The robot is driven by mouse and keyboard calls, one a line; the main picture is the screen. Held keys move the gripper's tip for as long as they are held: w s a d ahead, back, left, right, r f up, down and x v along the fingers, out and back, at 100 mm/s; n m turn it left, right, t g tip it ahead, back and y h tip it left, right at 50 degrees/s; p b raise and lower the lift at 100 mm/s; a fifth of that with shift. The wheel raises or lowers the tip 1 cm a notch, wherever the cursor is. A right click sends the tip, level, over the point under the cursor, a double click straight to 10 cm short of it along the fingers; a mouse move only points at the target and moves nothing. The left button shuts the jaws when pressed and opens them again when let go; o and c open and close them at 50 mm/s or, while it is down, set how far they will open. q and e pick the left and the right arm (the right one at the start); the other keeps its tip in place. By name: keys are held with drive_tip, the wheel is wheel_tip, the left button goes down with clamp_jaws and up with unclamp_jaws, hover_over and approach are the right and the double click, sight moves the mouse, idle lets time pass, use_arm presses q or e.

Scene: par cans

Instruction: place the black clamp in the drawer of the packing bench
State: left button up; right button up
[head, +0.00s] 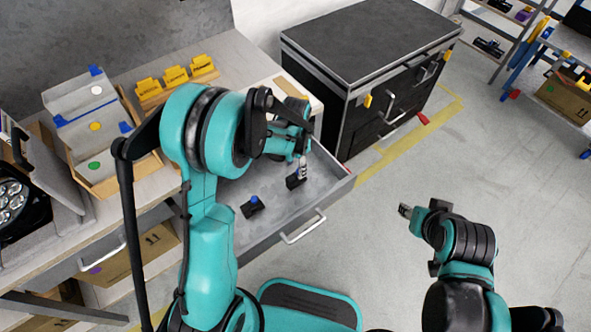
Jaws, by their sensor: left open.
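The drawer (325,197) of the packing bench (232,58) is pulled open, with a grey floor and a silver handle. A black clamp (295,182) is in the drawer near its right side, directly below my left gripper (302,168). The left gripper is open over it; I cannot tell whether its fingers touch the clamp. A second black clamp (253,207) with a blue knob lies on the drawer floor further left, apart from the gripper. My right gripper (404,211) is over the floor, right of the drawer; its jaws are too small to read.
An open cardboard box (98,180) with coloured dots and yellow labelled blocks (175,76) stand on the bench. A black par can (12,200) is at the far left.

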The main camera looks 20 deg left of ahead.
use_arm(q)
wheel_tip(320, 180, up, 5)
drive_tip(key=p, duration=0.2)
wheel_tip(320, 180, up, 11)
drive_tip(key=n+t, duration=0.3)
hover_over(295, 176)
drive_tip(key=s+a, duration=0.1)
drive_tip(key=s, duration=0.5)
drive_tip(key=s+a+r+n+t, duration=0.1)
drive_tip(key=s+r+n+t, duration=0.3)
drive_tip(key=s, duration=0.6)
drive_tip(key=shift+s+a+r+n+b, duration=0.15)
drive_tip(key=shift+s+a+n+b, duration=0.05)
drive_tip(key=shift+s+n+b, duration=0.1)
use_arm(e)
wheel_tip(295, 176, up, 2)
drive_tip(key=shift+r, duration=0.1)
